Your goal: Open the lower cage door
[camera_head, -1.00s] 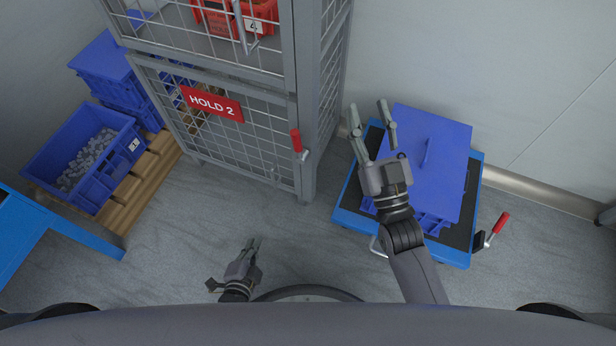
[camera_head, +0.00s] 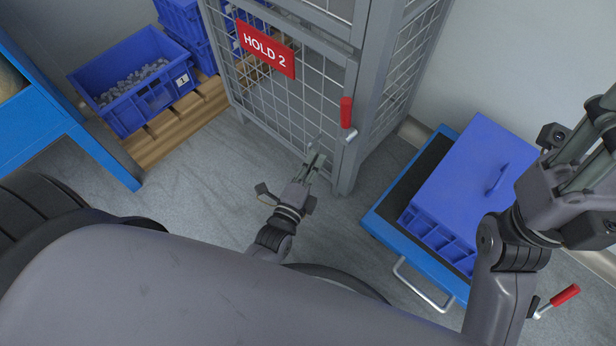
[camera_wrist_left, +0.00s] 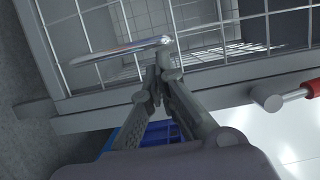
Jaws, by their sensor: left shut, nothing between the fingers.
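The lower cage door (camera_head: 283,102) is a grey wire-mesh panel with a red HOLD 2 sign (camera_head: 266,50); it looks closed in its frame. A red-gripped latch lever (camera_head: 346,112) sits at its right edge and also shows in the left wrist view (camera_wrist_left: 312,88). A shiny metal door handle (camera_wrist_left: 120,50) crosses in front of the mesh. My left gripper (camera_head: 314,164) is shut and empty, its tips right at the handle's post; whether they touch it I cannot tell. My right gripper (camera_head: 606,112) is open above the blue-lidded crate, partly cut off by the picture edge.
A blue-lidded crate (camera_head: 470,175) stands on a blue trolley (camera_head: 385,222) right of the cage. A blue bin (camera_head: 125,118) of grey parts sits on a wooden pallet (camera_head: 185,118) at left. A blue table (camera_head: 40,120) is at far left.

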